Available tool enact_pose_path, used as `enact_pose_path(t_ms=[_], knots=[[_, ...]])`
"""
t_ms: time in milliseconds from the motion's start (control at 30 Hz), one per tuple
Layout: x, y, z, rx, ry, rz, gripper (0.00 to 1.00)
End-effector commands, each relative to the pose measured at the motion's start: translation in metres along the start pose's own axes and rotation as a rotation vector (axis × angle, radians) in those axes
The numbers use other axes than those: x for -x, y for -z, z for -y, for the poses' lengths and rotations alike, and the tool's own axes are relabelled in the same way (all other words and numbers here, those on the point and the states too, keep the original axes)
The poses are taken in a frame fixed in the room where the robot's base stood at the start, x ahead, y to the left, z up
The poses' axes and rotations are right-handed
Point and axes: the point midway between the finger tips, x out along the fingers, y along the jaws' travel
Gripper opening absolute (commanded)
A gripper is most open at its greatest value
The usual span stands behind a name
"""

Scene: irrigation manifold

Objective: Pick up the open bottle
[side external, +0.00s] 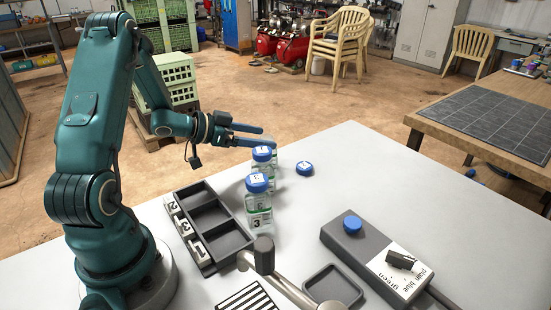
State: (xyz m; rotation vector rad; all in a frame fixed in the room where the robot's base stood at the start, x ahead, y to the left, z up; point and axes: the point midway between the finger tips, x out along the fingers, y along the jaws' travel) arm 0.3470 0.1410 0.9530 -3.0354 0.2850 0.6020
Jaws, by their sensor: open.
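A clear bottle with a blue cap (258,216) stands upright on the white table, marked with a 3. Close behind it is another clear bottle (274,168), partly hidden, with a blue cap (262,153) at its top left. I cannot tell whether that cap sits on it or on a further bottle behind the front one, so no uncapped neck shows clearly. A loose blue cap (304,168) with a white mark lies on the table to the right. My gripper (268,137) is open, its fingers pointing right just above the rear cap. Nothing shows between the fingers.
A dark tray with three compartments (205,222) and number labels lies left of the bottles. A grey box (375,256) with a blue round piece (352,224) and a lettered card is at right.

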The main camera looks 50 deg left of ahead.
Motion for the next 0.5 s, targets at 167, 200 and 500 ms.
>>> enact_pose_path(t_ms=[167, 200, 500], knots=[[-0.021, 0.000, -0.001, -0.002, -0.003, 0.001, 0.81], [-0.028, 0.000, -0.001, -0.002, -0.003, 0.001, 0.81], [-0.056, 0.000, 0.000, -0.002, 0.001, 0.001, 0.81]])
